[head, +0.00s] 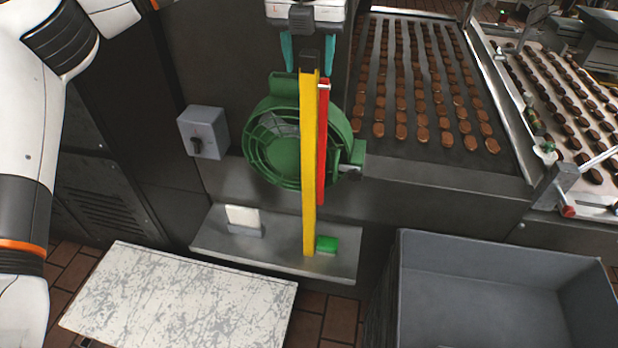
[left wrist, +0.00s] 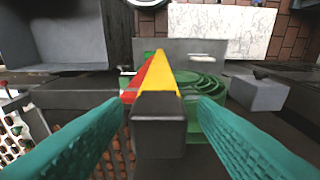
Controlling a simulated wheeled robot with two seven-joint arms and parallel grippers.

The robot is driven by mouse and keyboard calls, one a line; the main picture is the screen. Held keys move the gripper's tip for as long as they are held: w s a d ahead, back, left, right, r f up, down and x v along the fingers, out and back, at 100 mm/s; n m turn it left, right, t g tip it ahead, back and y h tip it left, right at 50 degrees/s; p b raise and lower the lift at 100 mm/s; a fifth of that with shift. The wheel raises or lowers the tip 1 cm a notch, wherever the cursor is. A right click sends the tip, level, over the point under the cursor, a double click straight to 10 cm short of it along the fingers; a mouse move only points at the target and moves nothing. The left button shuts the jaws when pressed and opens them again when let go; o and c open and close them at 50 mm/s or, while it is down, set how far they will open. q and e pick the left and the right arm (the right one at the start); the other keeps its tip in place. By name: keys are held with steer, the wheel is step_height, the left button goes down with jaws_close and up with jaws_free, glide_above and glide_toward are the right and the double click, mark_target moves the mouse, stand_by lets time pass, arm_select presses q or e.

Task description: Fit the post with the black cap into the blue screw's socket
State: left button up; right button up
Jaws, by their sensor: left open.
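The yellow post (head: 308,165) stands upright in front of the green round housing, its lower end at a grey ledge. Its black cap (left wrist: 160,125) is at the top, nearest the left wrist camera. My left gripper (head: 309,70) comes down from the top of the head view. Its teal fingers (left wrist: 160,103) are open, one on each side of the cap, with gaps visible between them and it. I cannot make out a blue screw or its socket in either view. My right gripper is not in view.
A red bar (head: 322,150) stands close beside the post, before the green housing (head: 263,155). A green block (head: 326,245) and a white block (head: 243,217) sit on the ledge (head: 285,262). A scuffed white table (head: 180,300) and a grey bin (head: 480,240) stand in front.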

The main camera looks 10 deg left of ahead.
arm_select(q)
steer(key=shift+f, duration=0.15)
steer(key=shift+c, duration=0.4)
jaws_close()
stand_by(1.0)
